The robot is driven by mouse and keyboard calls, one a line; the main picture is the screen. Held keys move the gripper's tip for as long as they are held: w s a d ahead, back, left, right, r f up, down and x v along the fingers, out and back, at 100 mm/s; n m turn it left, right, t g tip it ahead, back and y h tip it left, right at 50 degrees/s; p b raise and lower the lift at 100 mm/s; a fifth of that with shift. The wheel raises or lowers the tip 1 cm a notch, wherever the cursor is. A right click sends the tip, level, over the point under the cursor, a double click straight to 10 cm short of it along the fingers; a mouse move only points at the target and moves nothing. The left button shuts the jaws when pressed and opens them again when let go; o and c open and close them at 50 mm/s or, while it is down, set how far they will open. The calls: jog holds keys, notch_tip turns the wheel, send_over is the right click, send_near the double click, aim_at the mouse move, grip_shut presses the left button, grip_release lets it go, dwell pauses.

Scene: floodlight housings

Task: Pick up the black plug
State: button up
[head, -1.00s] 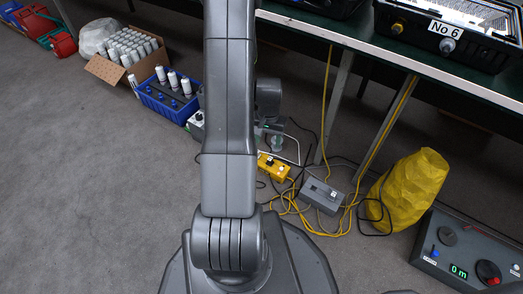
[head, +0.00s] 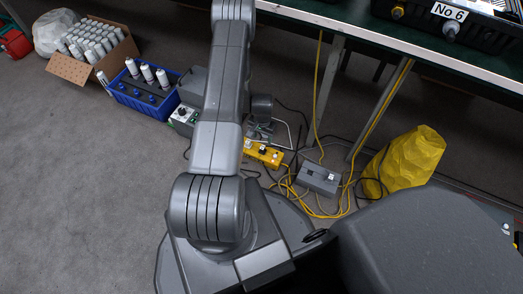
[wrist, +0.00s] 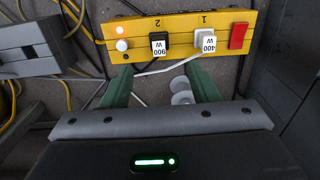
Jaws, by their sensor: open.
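The black plug (wrist: 158,42), labelled 900 W, sits in socket 2 of the yellow power strip (wrist: 128,24) in the wrist view. A pale plug (wrist: 206,38) labelled 400 W sits in socket 1 beside it. The strip also shows in the head view (head: 250,148), on the floor, with the plugs too small to tell apart surely. My gripper (wrist: 160,78) is open, its two green fingers apart and short of the strip. The black plug lies ahead of the gap between them, untouched. In the head view my arm partly hides the gripper.
A grey box (head: 318,179) and yellow cables lie right of the strip, near a yellow sack (head: 405,162). A green-topped table (head: 340,37) stands above. A blue crate (head: 145,98) and a cardboard box (head: 75,70) are left.

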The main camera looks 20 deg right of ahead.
aim_at(262, 147)
notch_tip(262, 147, down, 10)
jog(key=b, duration=0.3)
jog(key=shift+r, duration=0.25)
jog(key=c, duration=1.1)
